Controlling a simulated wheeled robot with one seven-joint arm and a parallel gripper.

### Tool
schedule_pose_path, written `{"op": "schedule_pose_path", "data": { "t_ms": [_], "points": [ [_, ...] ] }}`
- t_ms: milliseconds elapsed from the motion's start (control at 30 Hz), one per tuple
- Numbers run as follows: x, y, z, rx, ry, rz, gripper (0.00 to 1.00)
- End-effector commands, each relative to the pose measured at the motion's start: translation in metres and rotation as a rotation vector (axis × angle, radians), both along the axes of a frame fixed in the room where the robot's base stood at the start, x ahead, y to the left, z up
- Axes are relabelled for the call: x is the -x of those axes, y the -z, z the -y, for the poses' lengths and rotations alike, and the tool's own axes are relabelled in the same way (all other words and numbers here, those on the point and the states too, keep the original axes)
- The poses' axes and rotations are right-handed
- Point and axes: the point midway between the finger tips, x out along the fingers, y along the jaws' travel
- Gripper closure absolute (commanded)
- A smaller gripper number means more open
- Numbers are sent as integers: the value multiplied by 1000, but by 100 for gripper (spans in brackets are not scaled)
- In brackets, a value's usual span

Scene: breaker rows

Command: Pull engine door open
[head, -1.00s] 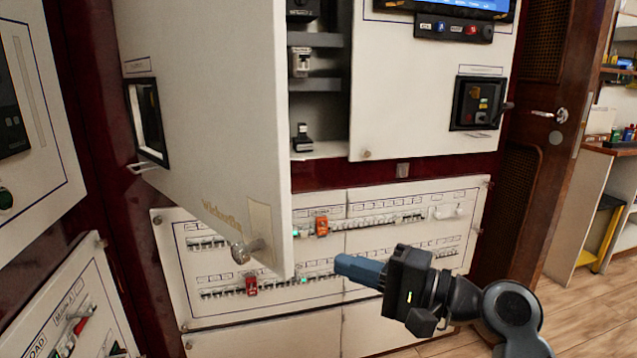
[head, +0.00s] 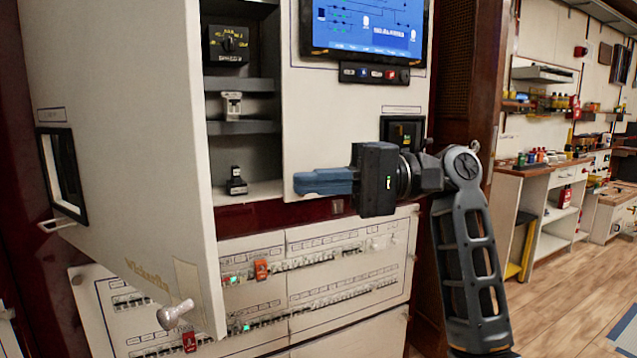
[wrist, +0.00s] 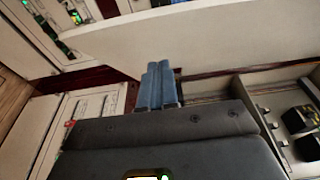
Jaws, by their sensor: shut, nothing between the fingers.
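The engine door (head: 125,120) is a large white panel swung open at the left of the head view. In the wrist view the door (wrist: 200,42) crosses the upper part as a pale panel. My gripper (head: 298,182) is shut and empty, its blue fingers together, in front of the cabinet and to the right of the door's free edge. The fingers also show in the wrist view (wrist: 155,82), apart from the knob.
The open cabinet shelves (head: 242,130) hold several small black and grey devices. A white panel with a screen (head: 365,28) stands to their right. Breaker rows (head: 300,270) lie below. A workbench (head: 550,175) and open wooden floor (head: 575,295) are at the right.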

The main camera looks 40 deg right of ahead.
Motion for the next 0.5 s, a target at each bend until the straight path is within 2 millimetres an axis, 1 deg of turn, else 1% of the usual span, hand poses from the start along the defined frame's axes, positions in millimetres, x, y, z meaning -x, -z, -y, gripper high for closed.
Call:
{"op": "schedule_pose_path", "data": {
  "t_ms": [33,100,333,500],
  "points": [
    [-5,1,-10,1,-5,0,100],
    [-12,1,-22,1,-4,0,100],
    [-34,0,-60,1,-3,1,100],
    [-26,0,-82,1,0,2,100]
  ]
}}
